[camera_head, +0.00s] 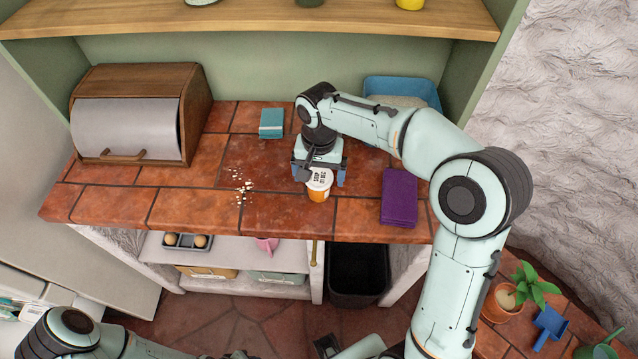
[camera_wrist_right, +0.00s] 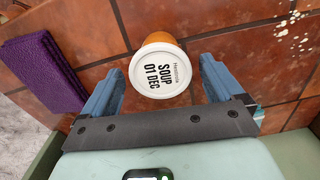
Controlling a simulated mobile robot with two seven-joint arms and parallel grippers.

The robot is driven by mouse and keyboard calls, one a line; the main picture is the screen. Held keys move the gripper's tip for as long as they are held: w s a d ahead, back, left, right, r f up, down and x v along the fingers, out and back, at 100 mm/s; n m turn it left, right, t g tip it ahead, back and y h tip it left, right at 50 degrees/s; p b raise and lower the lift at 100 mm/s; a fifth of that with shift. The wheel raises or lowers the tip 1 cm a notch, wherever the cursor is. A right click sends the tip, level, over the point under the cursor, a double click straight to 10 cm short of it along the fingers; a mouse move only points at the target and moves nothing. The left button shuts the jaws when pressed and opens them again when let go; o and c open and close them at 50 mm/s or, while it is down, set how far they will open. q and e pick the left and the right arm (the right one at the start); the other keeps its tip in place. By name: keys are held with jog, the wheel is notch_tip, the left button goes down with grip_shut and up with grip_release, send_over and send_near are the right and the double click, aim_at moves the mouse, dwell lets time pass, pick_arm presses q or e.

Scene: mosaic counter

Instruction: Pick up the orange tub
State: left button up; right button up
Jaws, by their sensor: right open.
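The orange tub (camera_head: 318,186) stands upright on the tiled counter near its front edge. Its white lid, printed "SOUP 01 DEC", faces up in the right wrist view (camera_wrist_right: 158,70). My right gripper (camera_head: 320,179) is open and points down around the tub. In the right wrist view, the blue fingers of my right gripper (camera_wrist_right: 160,84) are on either side of the tub, with a gap at each side. I cannot tell how low the fingertips are.
A folded purple cloth (camera_head: 399,197) lies right of the tub. A teal box or cloth (camera_head: 271,123) lies behind left, and crumbs (camera_head: 240,186) lie to the left. A wooden bread bin (camera_head: 197,108) stands far left; a blue bin (camera_head: 402,88) stands behind my right arm.

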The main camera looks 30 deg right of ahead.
jog(key=shift+f, duration=0.75)
jog(key=c, duration=1.1)
jog(key=shift+o, duration=0.2)
jog(key=shift+r, duration=0.1)
